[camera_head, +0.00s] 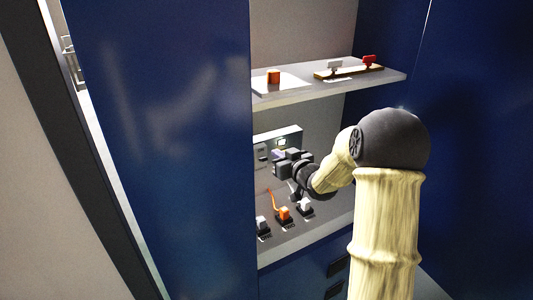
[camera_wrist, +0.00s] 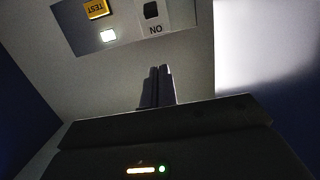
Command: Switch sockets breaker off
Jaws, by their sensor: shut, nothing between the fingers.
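A pale breaker panel (camera_head: 290,135) stands at the back of the lower shelf in the head view, partly hidden by my gripper (camera_head: 280,163). In the wrist view the panel (camera_wrist: 126,22) appears upside down. It shows a yellow TEST button (camera_wrist: 97,8), a small lit white square (camera_wrist: 108,36) and a black switch (camera_wrist: 152,9) above an inverted ON label. My gripper (camera_wrist: 162,70) is shut and empty, its fingertips just below that label in the picture. I cannot tell whether they touch the panel. No sockets label is legible.
The upper shelf (camera_head: 300,96) above my gripper holds an orange block (camera_head: 274,77) and a red-handled piece (camera_head: 369,61). A blue panel (camera_head: 160,150) borders the left.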

